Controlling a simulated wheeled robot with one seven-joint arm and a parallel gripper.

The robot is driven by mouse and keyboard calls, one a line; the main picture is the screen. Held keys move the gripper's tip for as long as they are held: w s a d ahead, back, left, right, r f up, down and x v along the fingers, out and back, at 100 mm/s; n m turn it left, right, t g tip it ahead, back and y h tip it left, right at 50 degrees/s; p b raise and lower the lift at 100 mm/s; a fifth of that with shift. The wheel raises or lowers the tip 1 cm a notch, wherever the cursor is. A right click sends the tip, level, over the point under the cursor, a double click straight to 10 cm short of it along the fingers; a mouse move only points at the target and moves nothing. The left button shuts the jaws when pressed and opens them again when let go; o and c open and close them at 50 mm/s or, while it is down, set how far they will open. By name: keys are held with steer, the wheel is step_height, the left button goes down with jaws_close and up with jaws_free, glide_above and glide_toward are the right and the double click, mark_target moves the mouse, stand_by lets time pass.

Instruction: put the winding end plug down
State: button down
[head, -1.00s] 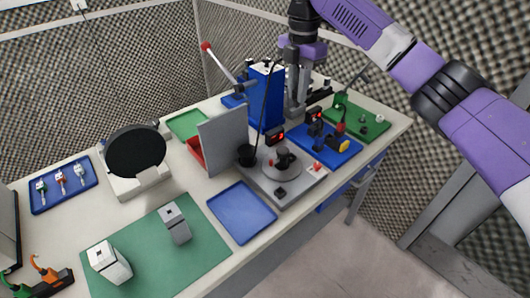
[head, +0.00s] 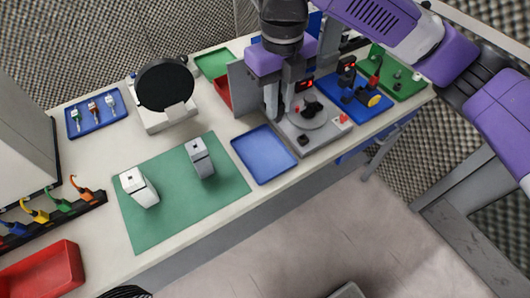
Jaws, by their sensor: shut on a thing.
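My gripper (head: 279,107) points down at the grey fixture plate (head: 320,131), by its left part and beside the upright grey panel. Its fingers are close together, shut on the winding end plug. The plug itself is too small or too hidden between the fingers to make out. The plate carries a round disc with a dark knob (head: 311,107) just right of the fingers, and a small black block (head: 303,140) near its front. I cannot tell whether the fingertips touch the plate.
An empty blue tray (head: 263,153) lies left of the plate. A green mat (head: 180,222) holds two pale blocks. The grey panel (head: 239,88) stands close left of my gripper. A blue board (head: 362,103) with parts is on the right. The bench's front edge is close.

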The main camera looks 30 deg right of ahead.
mark_target(277, 121)
step_height(277, 121, down, 20)
steer(key=shift+r+p, duration=0.1)
steer(key=shift+p, duration=0.8)
steer(key=shift+f, duration=0.2)
steer(key=c, duration=1.3)
jaws_free()
steer(key=shift+c, duration=0.2)
steer(key=shift+r, duration=0.15)
step_height(277, 121, up, 12)
steer(key=shift+r+b, duration=0.1)
steer(key=shift+b, duration=0.5)
